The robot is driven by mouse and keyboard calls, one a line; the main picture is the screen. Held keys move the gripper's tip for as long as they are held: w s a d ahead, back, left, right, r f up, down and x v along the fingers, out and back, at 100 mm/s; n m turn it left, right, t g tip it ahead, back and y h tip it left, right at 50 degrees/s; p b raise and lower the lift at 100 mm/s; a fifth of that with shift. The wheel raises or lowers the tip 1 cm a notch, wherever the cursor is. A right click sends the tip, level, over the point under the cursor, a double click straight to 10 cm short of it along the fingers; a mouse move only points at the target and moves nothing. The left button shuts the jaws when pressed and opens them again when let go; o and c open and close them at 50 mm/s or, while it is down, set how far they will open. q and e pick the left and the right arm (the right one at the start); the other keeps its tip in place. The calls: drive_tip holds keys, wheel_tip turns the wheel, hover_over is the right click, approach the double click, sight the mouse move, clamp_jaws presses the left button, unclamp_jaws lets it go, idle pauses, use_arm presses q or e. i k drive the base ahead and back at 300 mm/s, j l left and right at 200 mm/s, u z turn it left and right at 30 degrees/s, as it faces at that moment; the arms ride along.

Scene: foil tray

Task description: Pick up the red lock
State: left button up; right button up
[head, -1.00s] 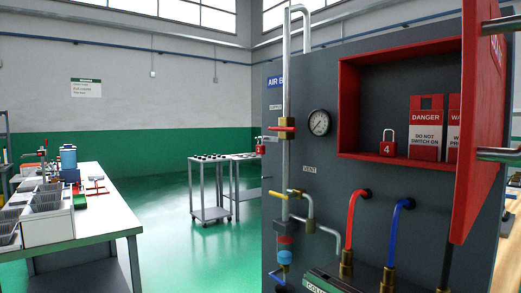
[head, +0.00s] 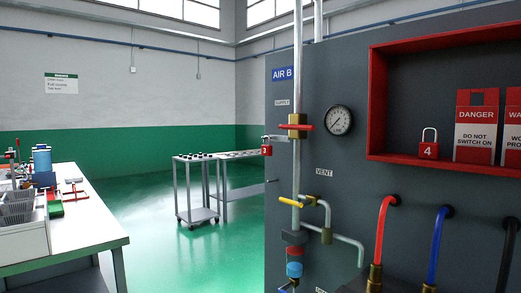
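A red padlock with a white 4 and a silver shackle (head: 428,148) stands upright on the floor of an open red wall box (head: 400,158), at its left end. A second red padlock, marked 3 (head: 267,150), hangs at the left edge of the grey panel, beside the supply valve (head: 296,127). Both shackles look closed, though the small one is hard to judge. Neither of my grippers is in view, and nothing touches either padlock.
Danger tags (head: 475,130) stand right of lock 4. The grey panel (head: 345,190) carries a gauge (head: 339,120), pipes, a red hose (head: 382,225) and a blue hose (head: 437,245). A workbench (head: 90,225) is at left, carts (head: 195,185) behind. Green floor between is open.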

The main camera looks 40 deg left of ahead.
sight(266, 150)
drive_tip(key=i+j+z, duration=0.15)
drive_tip(key=j, duration=1.25)
drive_tip(key=i+j+z, duration=0.15)
drive_tip(key=j, duration=1.3)
drive_tip(key=k, duration=0.05)
